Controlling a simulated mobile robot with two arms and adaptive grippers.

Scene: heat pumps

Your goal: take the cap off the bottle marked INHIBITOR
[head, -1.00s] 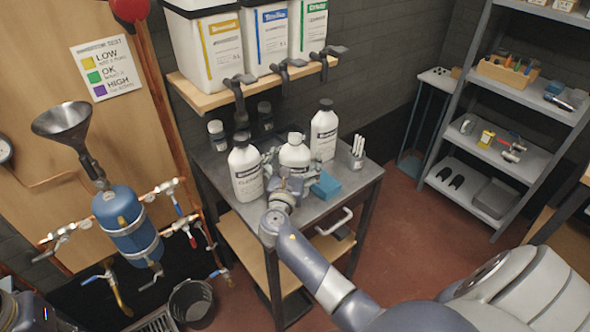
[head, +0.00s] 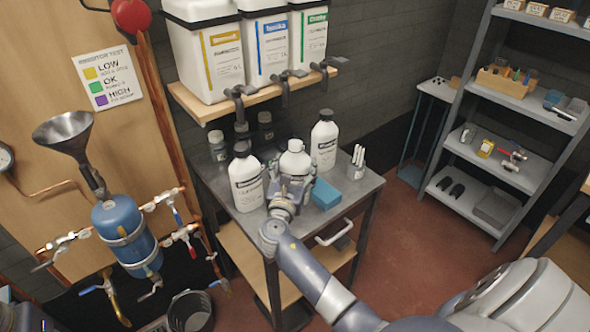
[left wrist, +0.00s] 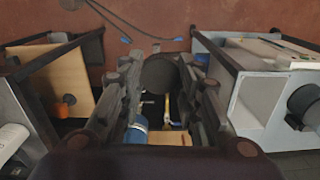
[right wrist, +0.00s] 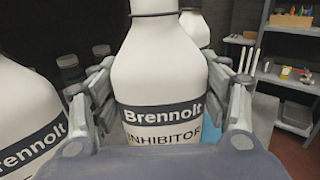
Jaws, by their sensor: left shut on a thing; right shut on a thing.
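The white INHIBITOR bottle (right wrist: 168,85) stands upright in the right wrist view, its top cut off by the frame. In the head view it is the middle bottle (head: 296,160) on the metal cart, with a pale top and no dark cap showing. My right gripper (right wrist: 168,108) is shut around its body, one finger on each side; it also shows in the head view (head: 292,190). My left gripper (left wrist: 160,85) is outside the head view. In the left wrist view it is shut on a dark round thing that looks like a cap (left wrist: 159,74), above the floor.
A white bottle stands left (head: 246,180) and another right (head: 324,142) of the INHIBITOR bottle, both dark-capped. A blue block (head: 326,194) lies close by on the cart (head: 357,195). Large white containers (head: 208,55) with taps stand on the shelf above.

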